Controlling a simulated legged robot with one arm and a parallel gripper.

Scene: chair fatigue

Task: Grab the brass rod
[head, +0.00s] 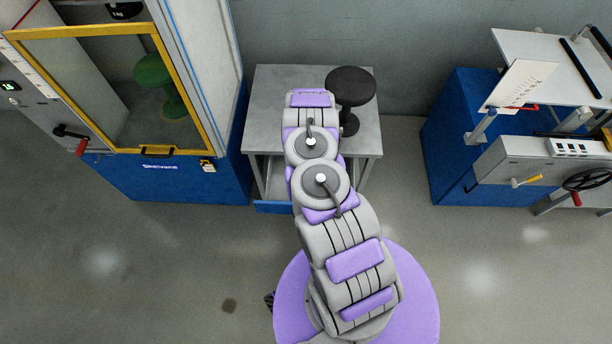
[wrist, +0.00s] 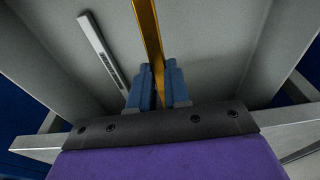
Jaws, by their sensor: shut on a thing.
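In the wrist view, the brass rod (wrist: 149,35) is a long golden bar running from the top edge down between the blue fingers of my gripper (wrist: 160,88). The fingers are shut on its near end. In the head view, my arm reaches over the grey table (head: 262,100) and hides my gripper and the rod.
A pale grey bar with a dark label (wrist: 102,50) lies left of the rod. A black stool-shaped object (head: 350,88) stands on the table, close to my arm. An open drawer with a blue front (head: 272,207) is below. A yellow-framed cabinet (head: 185,80) stands left, a blue machine (head: 452,130) right.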

